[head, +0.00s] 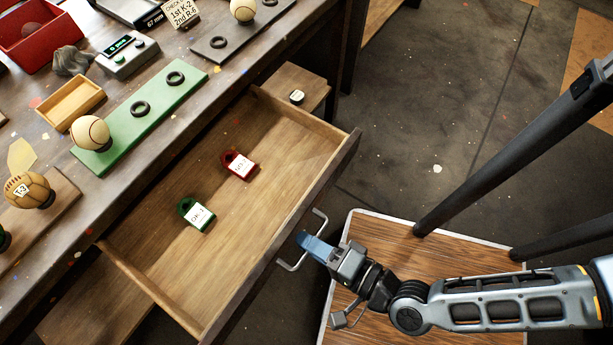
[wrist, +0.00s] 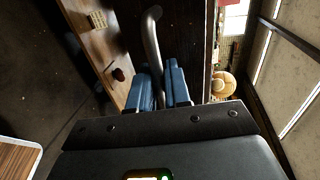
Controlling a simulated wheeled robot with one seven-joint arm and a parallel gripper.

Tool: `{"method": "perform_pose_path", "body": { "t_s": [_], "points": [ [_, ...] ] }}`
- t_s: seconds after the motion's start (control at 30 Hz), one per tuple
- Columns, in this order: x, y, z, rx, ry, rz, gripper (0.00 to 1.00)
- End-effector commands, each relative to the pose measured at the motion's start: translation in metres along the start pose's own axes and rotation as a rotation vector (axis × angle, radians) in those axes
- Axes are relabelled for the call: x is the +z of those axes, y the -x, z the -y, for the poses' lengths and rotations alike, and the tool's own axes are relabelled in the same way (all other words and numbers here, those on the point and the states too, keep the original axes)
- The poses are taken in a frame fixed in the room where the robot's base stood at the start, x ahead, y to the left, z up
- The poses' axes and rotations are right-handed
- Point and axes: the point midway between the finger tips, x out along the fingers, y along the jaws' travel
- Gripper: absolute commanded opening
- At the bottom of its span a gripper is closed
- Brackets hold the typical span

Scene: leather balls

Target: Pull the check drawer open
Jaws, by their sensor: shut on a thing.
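The check drawer (head: 258,135) is pulled out from under the workbench, with its wooden inside in plain view in the head view. A green tag (head: 196,214) and a red tag (head: 238,164), both with white labels, lie on its floor. A metal bar handle (head: 319,222) is on the drawer front. My gripper (head: 308,240) is shut on the handle from the front side. In the wrist view, the blue fingers of my gripper (wrist: 164,88) stand on either side of the curved handle (wrist: 153,45). Part of the handle is hidden by the fingers.
The workbench top holds a green board (head: 140,118) with a ball (head: 90,132) and dark rings, a wooden tray (head: 72,103), a grey device (head: 127,54) and a red box (head: 36,32). A small round item (head: 297,96) sits on a wooden ledge beyond the drawer. Open floor (head: 440,130) lies to the right.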

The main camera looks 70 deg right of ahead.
Motion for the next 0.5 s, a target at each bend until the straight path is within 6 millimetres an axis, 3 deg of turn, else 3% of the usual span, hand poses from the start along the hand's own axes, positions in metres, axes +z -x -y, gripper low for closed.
{"method": "perform_pose_path", "body": {
  "t_s": [0.2, 0.23, 0.3, 0.5],
  "points": [
    [-0.0007, 0.0002, -0.0011, 0.002, 0.001, -0.001, 0.00],
    [-0.0007, 0.0001, -0.0011, 0.002, 0.001, -0.001, 0.20],
    [-0.0006, 0.0001, -0.0010, 0.002, 0.001, -0.001, 0.27],
    [-0.0003, -0.0001, -0.0005, 0.001, 0.001, 0.000, 0.30]
  ]
}}
